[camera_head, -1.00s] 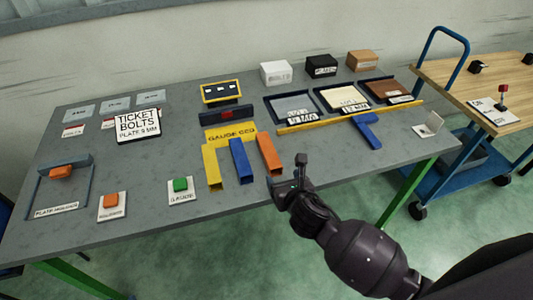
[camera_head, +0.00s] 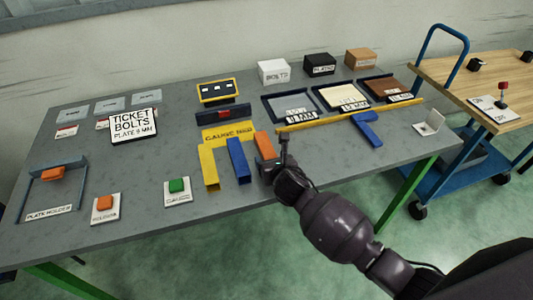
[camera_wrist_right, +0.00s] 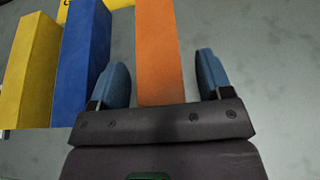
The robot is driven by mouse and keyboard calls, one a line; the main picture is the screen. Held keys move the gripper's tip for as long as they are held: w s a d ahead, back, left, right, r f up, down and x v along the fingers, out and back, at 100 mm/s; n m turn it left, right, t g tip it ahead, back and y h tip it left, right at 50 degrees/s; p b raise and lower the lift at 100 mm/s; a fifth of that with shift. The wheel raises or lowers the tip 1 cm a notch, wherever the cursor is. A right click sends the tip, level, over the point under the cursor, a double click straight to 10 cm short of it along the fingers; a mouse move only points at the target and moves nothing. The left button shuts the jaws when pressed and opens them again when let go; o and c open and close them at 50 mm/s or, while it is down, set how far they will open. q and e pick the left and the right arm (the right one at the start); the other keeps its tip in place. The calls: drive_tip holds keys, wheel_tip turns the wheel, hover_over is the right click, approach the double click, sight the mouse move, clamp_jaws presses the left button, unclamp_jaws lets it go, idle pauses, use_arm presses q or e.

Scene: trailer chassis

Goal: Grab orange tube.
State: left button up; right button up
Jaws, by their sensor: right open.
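The orange tube (camera_head: 264,145) lies on the grey table, the rightmost of three square tubes. In the right wrist view the orange tube (camera_wrist_right: 158,52) runs between the two blue fingers of my right gripper (camera_wrist_right: 163,78), with a gap on each side. In the head view my right gripper (camera_head: 275,160) is at the tube's near end and hides part of it. The gripper is open. The blue tube (camera_head: 238,160) and yellow tube (camera_head: 209,167) lie to the left. The blue tube (camera_wrist_right: 82,55) is close beside the left finger in the wrist view. My left gripper is not seen.
A yellow gauge label plate (camera_head: 228,133) lies behind the tubes. A yellow bar (camera_head: 340,117) and a blue T-shaped piece (camera_head: 366,129) lie to the right. A green button (camera_head: 177,186) and an orange button (camera_head: 105,203) sit at the front left.

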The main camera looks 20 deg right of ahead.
drive_tip(key=shift+w, duration=0.1)
drive_tip(key=c, duration=1.2)
